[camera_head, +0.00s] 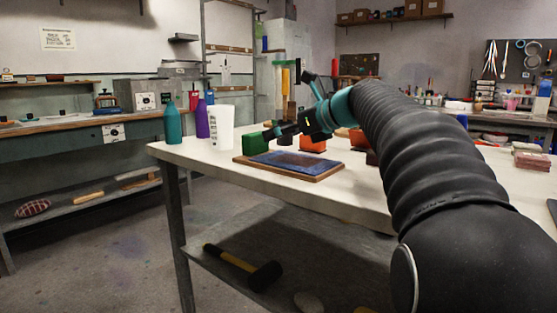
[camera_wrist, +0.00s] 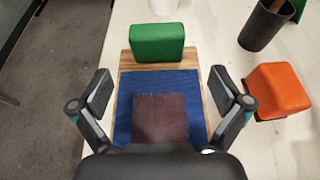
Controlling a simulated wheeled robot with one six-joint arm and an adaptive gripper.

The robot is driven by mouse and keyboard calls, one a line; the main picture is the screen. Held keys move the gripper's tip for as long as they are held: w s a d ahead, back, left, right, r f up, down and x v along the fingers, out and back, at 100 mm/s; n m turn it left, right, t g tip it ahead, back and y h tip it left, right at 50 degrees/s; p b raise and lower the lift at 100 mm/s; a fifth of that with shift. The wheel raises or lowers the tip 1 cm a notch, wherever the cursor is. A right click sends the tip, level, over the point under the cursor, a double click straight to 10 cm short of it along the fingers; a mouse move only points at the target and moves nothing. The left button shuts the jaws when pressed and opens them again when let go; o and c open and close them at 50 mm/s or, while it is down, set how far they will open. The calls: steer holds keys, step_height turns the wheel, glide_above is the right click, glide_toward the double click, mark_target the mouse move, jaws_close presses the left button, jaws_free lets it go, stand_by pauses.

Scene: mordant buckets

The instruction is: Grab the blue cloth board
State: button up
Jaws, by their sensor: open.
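The blue cloth board (camera_head: 292,163) is a wooden board with blue cloth on top, lying flat on the white table. In the wrist view the blue cloth board (camera_wrist: 190,85) lies below and between my fingers, with a brownish square patch on its cloth. My gripper (camera_wrist: 163,90) is open, one finger to each side of the board, and holds nothing. In the head view my gripper (camera_head: 275,134) is above the board. The board's near edge is hidden by the gripper body in the wrist view.
A green block (camera_wrist: 157,43) sits at the board's far end, touching or nearly so. An orange block (camera_wrist: 279,91) and a dark cup (camera_wrist: 264,27) stand to the right. A white cup (camera_head: 221,128), purple bottle (camera_head: 202,120) and teal bottle (camera_head: 173,124) stand at the table's left.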

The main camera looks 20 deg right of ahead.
steer(key=x, duration=1.1)
steer(key=shift+s+a+f+b, duration=0.1)
steer(key=shift+s+a+b, duration=0.1)
steer(key=shift+b, duration=0.15)
steer(key=shift+d, duration=0.1)
steer(key=c, duration=1.3)
steer(key=shift+o, duration=0.2)
step_height(320, 180, up, 18)
steer(key=p, duration=0.6)
